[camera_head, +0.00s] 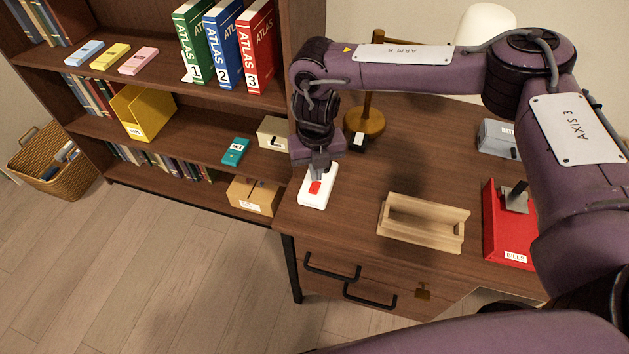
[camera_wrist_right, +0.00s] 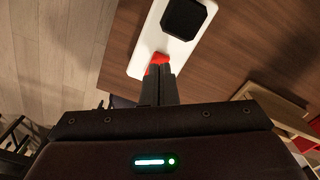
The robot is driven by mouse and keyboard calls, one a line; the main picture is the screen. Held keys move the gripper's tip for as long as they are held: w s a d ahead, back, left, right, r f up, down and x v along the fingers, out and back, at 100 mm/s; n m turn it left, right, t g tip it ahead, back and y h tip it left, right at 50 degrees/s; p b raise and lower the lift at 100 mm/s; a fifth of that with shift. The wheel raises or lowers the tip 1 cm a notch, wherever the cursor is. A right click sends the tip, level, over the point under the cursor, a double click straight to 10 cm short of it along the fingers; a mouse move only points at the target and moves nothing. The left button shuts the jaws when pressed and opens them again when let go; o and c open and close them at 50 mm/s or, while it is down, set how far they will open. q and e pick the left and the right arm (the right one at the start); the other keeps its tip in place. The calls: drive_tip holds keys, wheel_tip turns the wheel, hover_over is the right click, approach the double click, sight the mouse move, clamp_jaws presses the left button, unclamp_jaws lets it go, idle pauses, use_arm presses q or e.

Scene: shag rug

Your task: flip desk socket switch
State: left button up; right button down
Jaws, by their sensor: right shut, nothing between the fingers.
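The desk socket (camera_head: 313,199) is a white strip with a red switch (camera_head: 315,187), lying near the left end of the desk. In the right wrist view the white socket (camera_wrist_right: 144,52) carries a black square part (camera_wrist_right: 184,17), and the red switch (camera_wrist_right: 158,58) shows at the fingertips. My right gripper (camera_head: 318,177) is shut and empty, pointing down at the switch, which it partly hides. The fingertips (camera_wrist_right: 159,69) appear at or very close to the red switch; I cannot tell if they touch. My left gripper is not in view.
A wooden tray (camera_head: 420,237) sits right of the socket on the desk (camera_head: 349,210). A red box (camera_head: 497,244) stands farther right. A bookshelf stands to the left.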

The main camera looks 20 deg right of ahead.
sight(316, 184)
wheel_tip(316, 184, up, 5)
drive_tip(key=p, duration=0.3)
drive_tip(key=shift+p, duration=0.3)
idle(0.4)
